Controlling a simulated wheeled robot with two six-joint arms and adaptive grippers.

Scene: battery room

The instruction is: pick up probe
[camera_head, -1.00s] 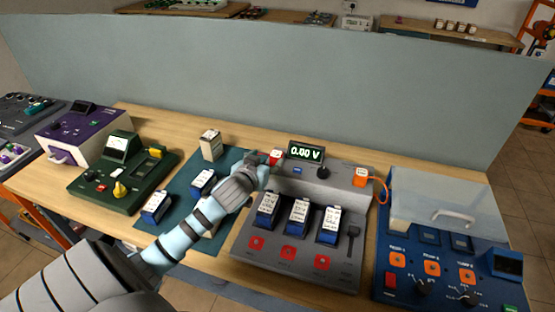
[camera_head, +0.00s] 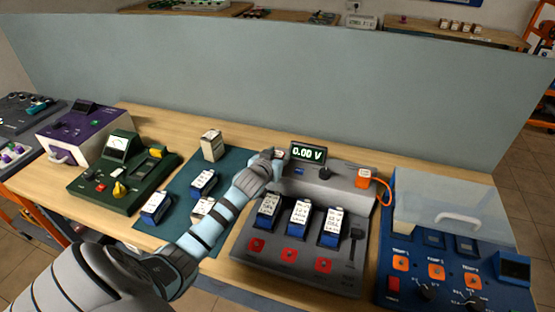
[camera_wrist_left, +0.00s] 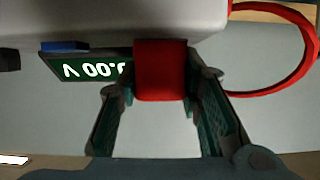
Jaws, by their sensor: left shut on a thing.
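The red probe (camera_wrist_left: 160,68) is a block with a red cable (camera_wrist_left: 303,75) looping to the right in the left wrist view. My left gripper (camera_wrist_left: 163,88) has one finger on each side of it and is shut on it. In the head view my left gripper (camera_head: 267,160) is at the left rear of the grey tester (camera_head: 310,180), beside the display (camera_head: 308,153) reading 0.00 V. The gripper mostly hides the probe there. An orange probe (camera_head: 363,178) with an orange cable sits at the tester's right rear. My right gripper is not in view.
Three batteries (camera_head: 299,217) stand in the tester's slots. Several more lie on the dark mat (camera_head: 178,195), and a pale box (camera_head: 212,146) stands behind them. A green device (camera_head: 120,170) is left, a blue panel (camera_head: 450,262) right. A grey partition (camera_head: 270,85) rises behind.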

